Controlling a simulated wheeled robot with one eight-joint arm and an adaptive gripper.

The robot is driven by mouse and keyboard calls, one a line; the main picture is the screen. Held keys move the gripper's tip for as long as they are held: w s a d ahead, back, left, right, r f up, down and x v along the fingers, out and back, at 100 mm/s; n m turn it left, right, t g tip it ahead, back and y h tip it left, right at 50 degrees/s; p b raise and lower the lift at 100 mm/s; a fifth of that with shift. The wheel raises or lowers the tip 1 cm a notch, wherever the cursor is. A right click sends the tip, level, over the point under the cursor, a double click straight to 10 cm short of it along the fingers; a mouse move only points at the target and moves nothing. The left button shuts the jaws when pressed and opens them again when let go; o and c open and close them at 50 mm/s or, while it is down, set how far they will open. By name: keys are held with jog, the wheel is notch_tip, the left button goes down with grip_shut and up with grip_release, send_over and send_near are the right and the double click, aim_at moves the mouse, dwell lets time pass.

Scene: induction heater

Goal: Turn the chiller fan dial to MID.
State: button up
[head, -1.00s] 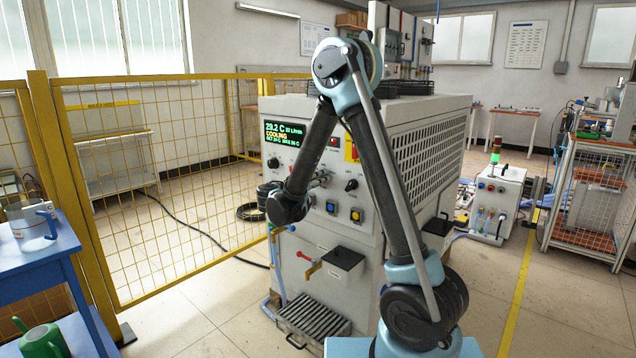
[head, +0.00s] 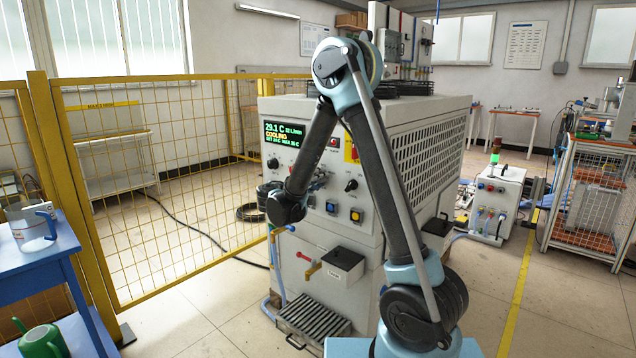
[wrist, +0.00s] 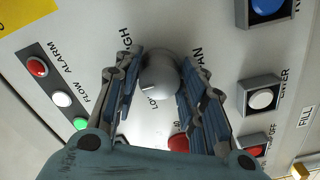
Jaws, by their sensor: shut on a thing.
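The chiller fan dial (wrist: 160,75) is a round grey knob on the pale panel in the wrist view. My gripper (wrist: 160,64) is shut on it, with one blue-padded finger on each side. A short pale mark shows at the knob's lower left. Parts of the labels HIGH, LOW and FAN show around it; I see no MID label, and the fingers cover part of the surround.
A green-lettered display (head: 285,133) reads COOLING. Near the dial in the wrist view are a red button (wrist: 179,143), a white button (wrist: 262,98), a blue button (wrist: 268,5) and a strip of alarm lamps (wrist: 62,99). A yellow mesh fence (head: 165,200) stands left.

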jog(key=shift+w+a, duration=0.1)
jog(key=shift+w, duration=0.1)
jog(key=o, duration=1)
jog(key=shift+f, duration=0.1)
jog(key=v, duration=1.2)
